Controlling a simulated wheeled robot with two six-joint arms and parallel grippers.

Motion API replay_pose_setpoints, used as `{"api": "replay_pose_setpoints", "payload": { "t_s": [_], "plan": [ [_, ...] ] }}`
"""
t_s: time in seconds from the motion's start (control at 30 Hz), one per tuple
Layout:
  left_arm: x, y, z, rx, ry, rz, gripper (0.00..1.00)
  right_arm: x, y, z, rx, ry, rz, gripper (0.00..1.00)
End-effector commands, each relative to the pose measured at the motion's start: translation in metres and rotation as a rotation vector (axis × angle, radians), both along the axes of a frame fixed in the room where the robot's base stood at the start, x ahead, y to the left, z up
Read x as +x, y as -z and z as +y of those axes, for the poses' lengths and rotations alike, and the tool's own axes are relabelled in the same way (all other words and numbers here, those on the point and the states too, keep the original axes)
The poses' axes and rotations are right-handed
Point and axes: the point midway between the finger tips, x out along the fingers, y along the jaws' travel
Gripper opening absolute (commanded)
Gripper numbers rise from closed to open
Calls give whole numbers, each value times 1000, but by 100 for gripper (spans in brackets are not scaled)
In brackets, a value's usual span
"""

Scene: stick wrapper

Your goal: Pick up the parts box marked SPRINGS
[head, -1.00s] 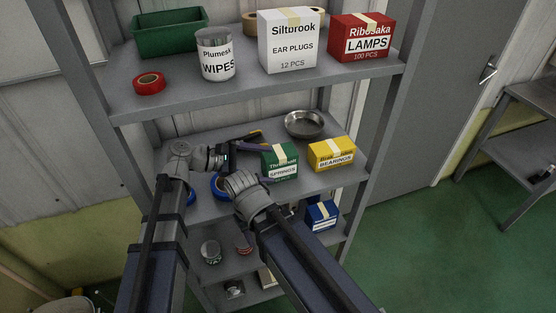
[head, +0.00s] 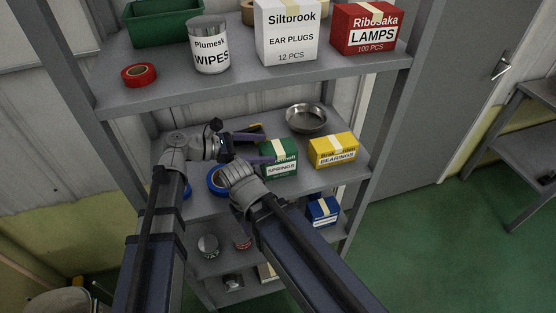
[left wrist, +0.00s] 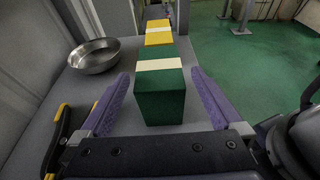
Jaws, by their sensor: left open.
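The green SPRINGS box (head: 281,166) with a cream top strip stands upright on the middle shelf. My left gripper (head: 263,160) is open at its left side, pointing right toward it. In the left wrist view, the green box (left wrist: 160,98) stands between the two purple fingers (left wrist: 160,85), with a gap on each side. Its label is not visible there. My right arm's wrist end (head: 240,182) is in front of the shelf, left of the box; its fingers are hidden.
A yellow BEARINGS box (head: 333,150) stands just right of the green box, with a metal bowl (head: 306,118) behind. A blue tape roll (head: 217,180) lies near my right wrist. A blue box (head: 322,211) is on the shelf below.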

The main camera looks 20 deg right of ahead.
Motion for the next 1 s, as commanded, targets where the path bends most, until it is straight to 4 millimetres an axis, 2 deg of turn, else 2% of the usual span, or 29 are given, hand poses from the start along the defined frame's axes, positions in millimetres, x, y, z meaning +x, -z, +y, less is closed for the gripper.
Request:
{"api": "replay_pose_setpoints", "payload": {
  "t_s": [0.27,0.57,0.8,1.0],
  "plan": [
    [1,5,-11,0,2,0,100,0,5,0,0,0,0,50],
    [4,17,-49,1,3,0,100,0,17,0,0,0,0,50],
    [4,16,-52,0,-1,-1,100,0,16,0,0,0,0,50],
    [4,16,-52,0,0,-1,79,0,16,0,0,0,0,50]
  ]
}}
